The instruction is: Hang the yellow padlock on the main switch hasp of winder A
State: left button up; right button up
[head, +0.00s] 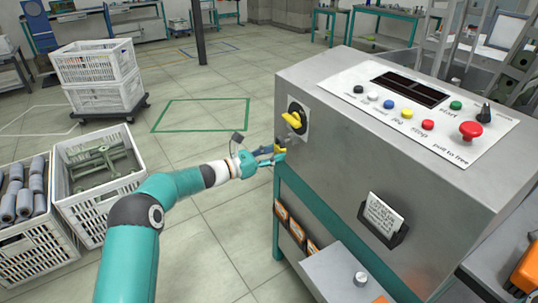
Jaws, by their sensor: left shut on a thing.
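My left gripper (272,155) reaches in from the left and is shut on the yellow padlock (280,150). Only a small yellow part of the padlock shows at the fingertips; its shackle cannot be made out. The main switch (296,116) sits on the left end face of the grey metal winder cabinet (350,130), a dark round with a yellow handle (291,120). The gripper is below and slightly left of the switch, close to the cabinet face. The padlock appears apart from the switch. The hasp is too small to tell. My right gripper is not in view.
The cabinet top has a button panel (400,88) with a red stop knob (471,130). A card holder (383,220) is on its front. White crates (100,185) with parts stand at left. Stacked crates (98,62) are on a dolly. Floor behind the gripper is clear.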

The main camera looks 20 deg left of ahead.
pick_arm(q)
jog(key=shift+w+d, duration=0.4)
jog(key=shift+w, duration=0.05)
dwell(0.5)
jog(key=shift+w+d, duration=0.4)
jog(key=shift+d, duration=0.05)
jog(key=shift+f+b, duration=0.45)
jog(key=shift+f, duration=0.1)
dwell(0.8)
jog(key=o, duration=1.4)
jog(key=shift+c, duration=0.2)
